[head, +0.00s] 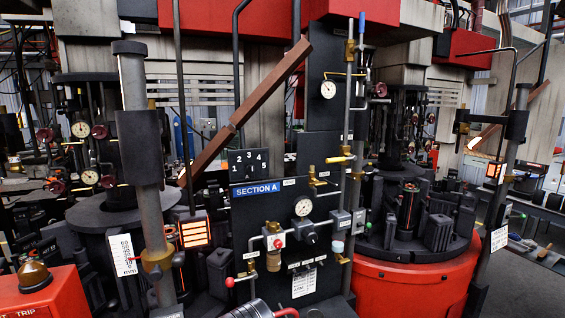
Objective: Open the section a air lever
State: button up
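A dark panel (262,225) with a blue "SECTION A" sign (257,189) stands in the middle of the head view. A round white gauge (303,207) sits on it, with a red button box (275,241) and a black knob (308,232) below. A lever with a red ball end (231,282) sticks out left from brass fittings at the panel's lower left. Brass valves with small handles (340,159) sit on the pipes at upper right. The small labels are unreadable, so I cannot tell which is the air lever.
A numbered selector plate (249,162) sits above the sign. A grey vertical post (141,150) and a slanted brown bar (243,113) stand left of the panel. A red box with a brass dome (35,275) is at lower left. A red round mould base (415,283) stands right.

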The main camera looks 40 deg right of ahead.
aim_at(351, 157)
jog(key=u, duration=0.25)
jog(key=k, duration=0.65)
jog(key=z, duration=0.95)
jog(key=i, duration=0.5)
